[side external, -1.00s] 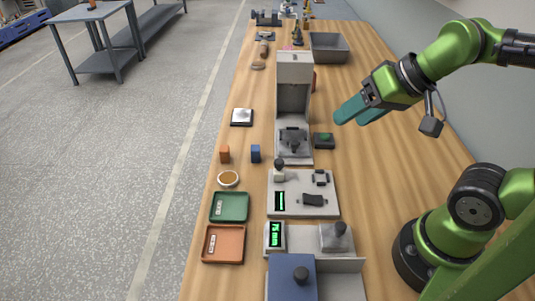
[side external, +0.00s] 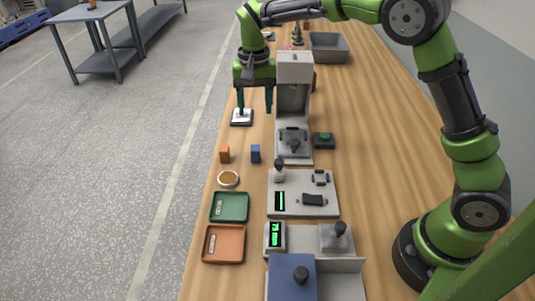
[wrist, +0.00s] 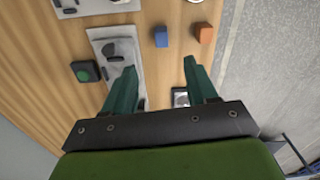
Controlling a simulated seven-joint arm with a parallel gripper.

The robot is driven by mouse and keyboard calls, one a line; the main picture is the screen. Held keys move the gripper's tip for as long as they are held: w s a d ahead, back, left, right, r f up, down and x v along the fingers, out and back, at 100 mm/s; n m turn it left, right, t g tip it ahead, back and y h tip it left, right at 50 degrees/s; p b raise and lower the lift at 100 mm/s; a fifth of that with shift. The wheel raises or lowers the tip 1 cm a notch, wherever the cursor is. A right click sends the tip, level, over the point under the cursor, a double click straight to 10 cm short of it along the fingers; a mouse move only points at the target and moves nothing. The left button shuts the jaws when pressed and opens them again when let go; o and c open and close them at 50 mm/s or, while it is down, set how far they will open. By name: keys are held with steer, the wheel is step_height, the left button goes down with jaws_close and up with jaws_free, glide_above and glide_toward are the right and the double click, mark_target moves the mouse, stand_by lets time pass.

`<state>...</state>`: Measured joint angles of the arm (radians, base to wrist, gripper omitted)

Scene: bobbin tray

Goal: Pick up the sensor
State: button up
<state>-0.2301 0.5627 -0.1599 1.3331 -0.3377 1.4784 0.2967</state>
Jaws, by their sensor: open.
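No part is clearly labelled as a sensor. A small pale piece (side external: 241,114) on a black square pad (side external: 234,123) near the table's left edge may be it. The pad also shows partly in the wrist view (wrist: 180,98), between my fingers and near the gripper body. My gripper (side external: 254,110) is open, pointing down, with teal fingers. In the side view, its left finger overlaps the pale piece and its right finger lies to the right of the pad. I cannot tell whether it touches the piece. Nothing shows held between the fingers.
A grey press (side external: 294,66) stands just right of my gripper. An orange block (side external: 224,154) and a blue block (side external: 255,153) stand nearer the camera. A green-button box (side external: 324,140), a green tray (side external: 244,214) and an orange tray (side external: 239,245) are also there.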

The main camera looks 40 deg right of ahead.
steer(key=r, duration=0.1)
steer(key=m, duration=0.1)
glide_above(255, 147)
steer(key=f, duration=1)
steer(key=shift+s+a+f, duration=0.15)
steer(key=shift+s+f, duration=0.1)
steer(key=shift+s, duration=0.05)
steer(key=shift+w+f, duration=0.15)
steer(key=shift+f, duration=1.3)
steer(key=shift+w+f, duration=0.1)
steer(key=shift+f, duration=1.35)
steer(key=shift+c, duration=0.4)
steer(key=c, duration=1)
